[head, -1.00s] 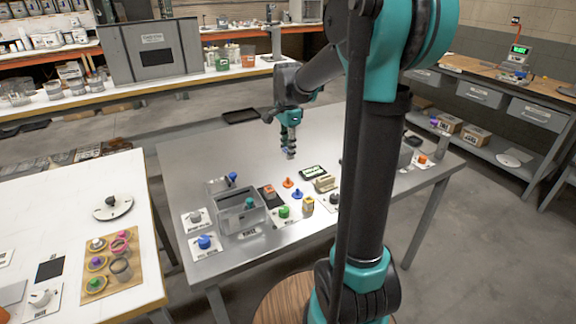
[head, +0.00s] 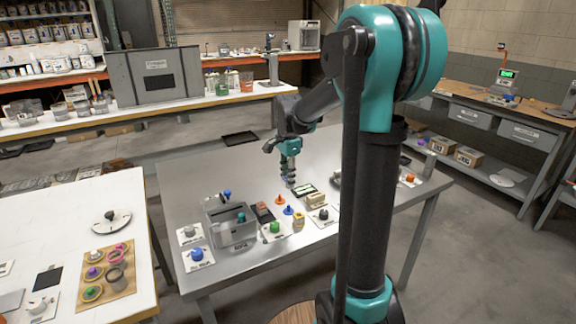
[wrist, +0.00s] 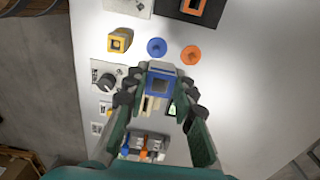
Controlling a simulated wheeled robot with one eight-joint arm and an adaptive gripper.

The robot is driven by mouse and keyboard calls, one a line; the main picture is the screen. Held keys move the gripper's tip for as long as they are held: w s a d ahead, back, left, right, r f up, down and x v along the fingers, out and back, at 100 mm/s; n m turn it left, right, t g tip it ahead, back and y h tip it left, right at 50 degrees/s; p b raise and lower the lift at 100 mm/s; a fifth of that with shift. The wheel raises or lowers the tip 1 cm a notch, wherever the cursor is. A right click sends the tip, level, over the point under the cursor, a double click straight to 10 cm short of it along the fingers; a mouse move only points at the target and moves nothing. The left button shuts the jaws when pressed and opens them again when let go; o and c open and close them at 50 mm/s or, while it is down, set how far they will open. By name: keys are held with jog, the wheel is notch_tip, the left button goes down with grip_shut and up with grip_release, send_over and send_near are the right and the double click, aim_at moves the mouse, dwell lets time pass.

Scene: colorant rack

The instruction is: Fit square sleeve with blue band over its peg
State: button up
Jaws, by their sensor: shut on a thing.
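My gripper (wrist: 160,92) is shut on the square sleeve with the blue band (wrist: 160,78). In the wrist view the sleeve's open square end and blue rim show between the fingertips. The round-based blue peg (wrist: 156,47) stands just beyond the sleeve, apart from it in the picture; it also shows in the head view (head: 288,211). In the head view my gripper (head: 289,182) is above the table, behind the pegs, and the sleeve is too small to make out clearly. An orange peg (wrist: 190,54) stands right of the blue one.
A yellow sleeve (wrist: 120,40) lies left of the blue peg. An orange-rimmed square piece (wrist: 194,5) is on a dark mat. A black knob (wrist: 105,80) on a white plate is close to my left finger. A grey open bin (head: 232,232) stands on the table's left.

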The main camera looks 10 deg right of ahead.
jog(key=shift+s+d+f, duration=0.1)
jog(key=shift+s+f, duration=0.2)
jog(key=shift+f, duration=0.15)
jog(key=shift+f, duration=0.1)
jog(key=shift+f, duration=2.75)
jog(key=shift+f, duration=1.95)
jog(key=o, duration=0.9)
jog(key=shift+o, duration=0.2)
jog(key=shift+r, duration=0.1)
